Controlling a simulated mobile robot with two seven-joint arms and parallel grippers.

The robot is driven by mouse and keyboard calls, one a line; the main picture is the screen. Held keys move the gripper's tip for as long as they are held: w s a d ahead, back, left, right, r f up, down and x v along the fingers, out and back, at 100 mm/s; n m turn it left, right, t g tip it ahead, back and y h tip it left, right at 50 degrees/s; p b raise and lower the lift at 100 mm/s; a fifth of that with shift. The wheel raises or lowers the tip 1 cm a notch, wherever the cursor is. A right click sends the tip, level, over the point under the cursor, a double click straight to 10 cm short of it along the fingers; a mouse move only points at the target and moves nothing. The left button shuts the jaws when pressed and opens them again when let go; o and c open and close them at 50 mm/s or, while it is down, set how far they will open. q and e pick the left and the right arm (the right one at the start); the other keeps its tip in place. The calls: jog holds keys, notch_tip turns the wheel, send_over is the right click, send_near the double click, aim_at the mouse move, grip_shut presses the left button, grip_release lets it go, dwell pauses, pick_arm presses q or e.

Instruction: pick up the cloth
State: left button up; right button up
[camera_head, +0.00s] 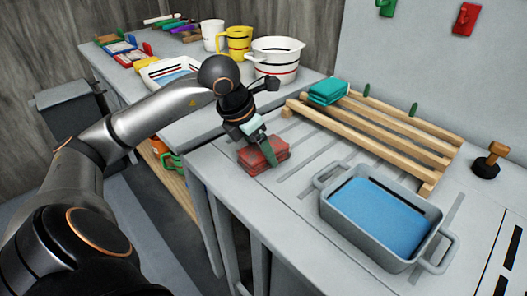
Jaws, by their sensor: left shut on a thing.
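A folded red cloth (280,147) lies at the left edge of the grey worktop, near the wooden rack. My left gripper (266,153) reaches down onto it from above and is shut on it. The fingertips hide part of the cloth's middle. The cloth appears to be at worktop level; I cannot tell whether it is lifted. A folded teal cloth (328,91) lies on the far end of the rack. My right gripper is not in view.
A slatted wooden rack (385,128) stands behind the red cloth. A grey two-handled tub (328,208) of blue liquid is at the front right, with a wooden-handled stamp (490,160) beyond it. A white bucket (275,58) and yellow jug (236,41) stand on the back table.

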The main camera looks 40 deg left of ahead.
aim_at(260, 150)
pick_arm(q)
jog(key=c, duration=0.5)
jog(key=shift+o, duration=0.2)
jog(key=shift+r, duration=0.15)
jog(key=shift+r, duration=0.2)
jog(key=r, duration=0.2)
jog(key=r+p, duration=0.1)
jog(key=shift+s+d+r, duration=0.1)
jog(key=shift+s+r, duration=0.15)
jog(key=shift+r, duration=0.05)
jog(key=s+r, duration=0.1)
jog(key=s+d+r, duration=0.1)
jog(key=r, duration=0.1)
jog(key=s+r, duration=0.1)
jog(key=shift+s+d+r+p, duration=0.2)
jog(key=shift+d+p, duration=0.05)
jog(key=shift+p, duration=0.1)
jog(key=s+d+r, duration=0.4)
jog(key=s, duration=0.5)
jog(key=shift+r, duration=0.15)
